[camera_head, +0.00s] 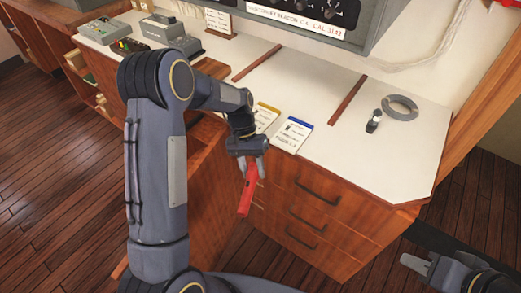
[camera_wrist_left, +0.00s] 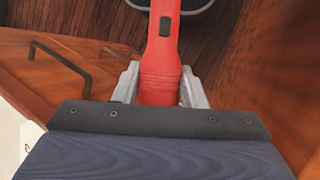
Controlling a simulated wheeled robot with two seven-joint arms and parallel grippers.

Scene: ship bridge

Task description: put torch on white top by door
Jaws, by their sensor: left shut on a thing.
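The torch (camera_head: 246,193) is red and hangs down, tilted, from my left gripper (camera_head: 251,166). The gripper is shut on it, in front of the drawer cabinet and near the front edge of the white top (camera_head: 330,105). In the left wrist view the torch (camera_wrist_left: 161,60), with a dark switch, sits between the two grey fingers. My right gripper (camera_head: 428,268) shows in part at the lower right, away from the torch; I cannot tell whether it is open or shut. The door is not clearly seen.
Two booklets (camera_head: 293,134) lie at the top's front edge, close to my left gripper. A grey ring (camera_head: 400,106) and a small dark object (camera_head: 374,121) lie towards the right. Wooden strips (camera_head: 347,100) cross the top. Its right end has bare room.

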